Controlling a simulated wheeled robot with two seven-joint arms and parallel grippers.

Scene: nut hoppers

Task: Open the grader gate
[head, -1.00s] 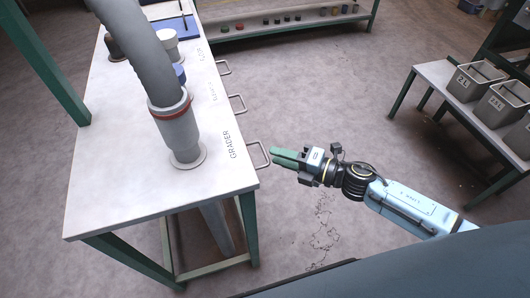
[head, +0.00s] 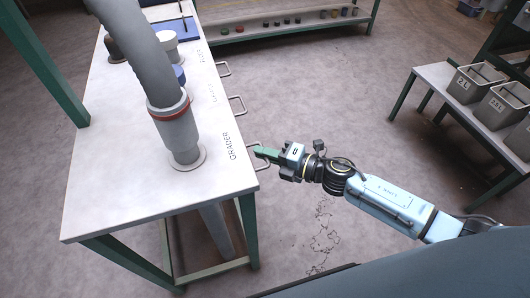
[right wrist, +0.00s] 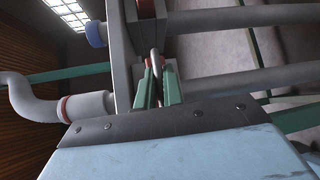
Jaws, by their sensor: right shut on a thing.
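The grader gate's wire handle (head: 252,164) sticks out from the right edge of the white table, beside the printed word GRADER (head: 231,146). My right gripper (head: 260,152) has its green fingers at this handle and is shut on it. In the right wrist view the green fingers (right wrist: 158,88) close around the thin pale handle bar (right wrist: 155,62). The gate plate itself is hidden under the tabletop. My left gripper is not in view.
Two more wire handles (head: 237,104) and (head: 223,69) stick out farther along the same table edge (head: 150,195). A grey pipe with a red band (head: 172,112) stands above the grader spot. Grey bins (head: 477,83) stand on a bench at the right. The floor between is clear.

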